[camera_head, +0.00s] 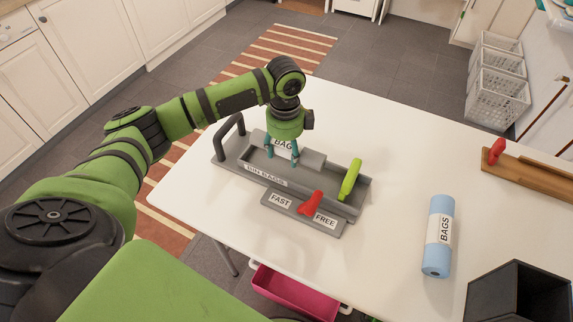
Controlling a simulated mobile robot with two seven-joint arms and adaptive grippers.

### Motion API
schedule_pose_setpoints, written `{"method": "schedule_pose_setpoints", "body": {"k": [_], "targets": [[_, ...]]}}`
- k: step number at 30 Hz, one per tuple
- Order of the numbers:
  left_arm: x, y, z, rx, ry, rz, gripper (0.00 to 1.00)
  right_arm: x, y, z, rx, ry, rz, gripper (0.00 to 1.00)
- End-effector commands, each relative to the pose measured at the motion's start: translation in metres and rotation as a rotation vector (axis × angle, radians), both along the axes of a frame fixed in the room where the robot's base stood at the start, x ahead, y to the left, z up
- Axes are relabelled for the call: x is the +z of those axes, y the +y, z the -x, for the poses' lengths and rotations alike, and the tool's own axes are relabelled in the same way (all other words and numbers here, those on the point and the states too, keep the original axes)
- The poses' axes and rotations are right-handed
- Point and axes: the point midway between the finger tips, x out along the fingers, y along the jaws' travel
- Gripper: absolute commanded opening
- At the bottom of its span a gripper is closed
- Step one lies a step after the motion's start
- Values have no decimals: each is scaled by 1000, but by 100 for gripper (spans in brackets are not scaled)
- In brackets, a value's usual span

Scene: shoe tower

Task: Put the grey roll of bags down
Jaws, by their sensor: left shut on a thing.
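The grey roll of bags (312,160) has a white "BAGS" label and shows at the back of a grey dispenser tray (236,161) marked "BIN BAGS". My left gripper (282,156) points down over the tray, shut on the roll with a finger on each side of the label. The gripper hides part of the roll. I cannot tell whether the roll rests on the tray floor or hangs just above it. My right gripper is not in view.
The tray has a black handle (229,137), a green lever (351,180) and a red knob (310,203) between "FAST" and "FREE".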

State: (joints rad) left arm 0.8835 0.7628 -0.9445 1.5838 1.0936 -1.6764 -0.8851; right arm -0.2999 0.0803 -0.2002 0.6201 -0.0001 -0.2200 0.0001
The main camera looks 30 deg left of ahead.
Motion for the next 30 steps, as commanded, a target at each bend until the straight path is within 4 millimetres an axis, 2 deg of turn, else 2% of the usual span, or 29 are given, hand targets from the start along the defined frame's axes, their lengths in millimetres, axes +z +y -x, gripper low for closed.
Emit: {"method": "schedule_pose_setpoints", "body": {"k": [10, 12, 15, 30], "targets": [[-45, 0, 1, 0, 2, -1, 22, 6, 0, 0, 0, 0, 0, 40], [-50, -1, 0, 2, 2, 1, 22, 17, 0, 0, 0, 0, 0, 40], [-60, -1, 0, 1, -2, 1, 22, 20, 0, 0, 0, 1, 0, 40], [-71, 0, 0, 1, -2, 0, 22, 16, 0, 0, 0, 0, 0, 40]]}}
